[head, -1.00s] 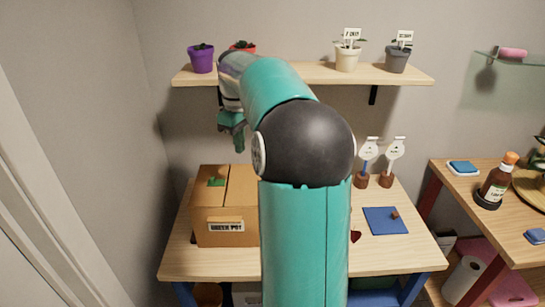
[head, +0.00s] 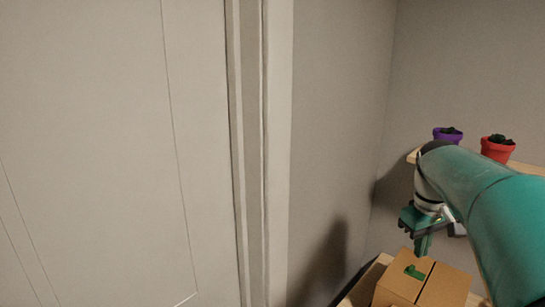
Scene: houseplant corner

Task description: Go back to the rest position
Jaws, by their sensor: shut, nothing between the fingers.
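My gripper (head: 423,243) is at the right of the head view, at the end of my teal arm. It points down and is shut, with nothing in it. It hangs above the closed cardboard box (head: 440,285), apart from it as far as I can tell. The box has a green mark or piece (head: 414,271) on its top. My arm hides part of the shelf and the wall behind.
A purple pot (head: 448,134) and a red pot (head: 497,149) with plants stand on the wall shelf (head: 412,157) behind my arm. A pale door (head: 110,150) and its frame (head: 278,150) fill the left. A table edge (head: 364,287) shows under the box.

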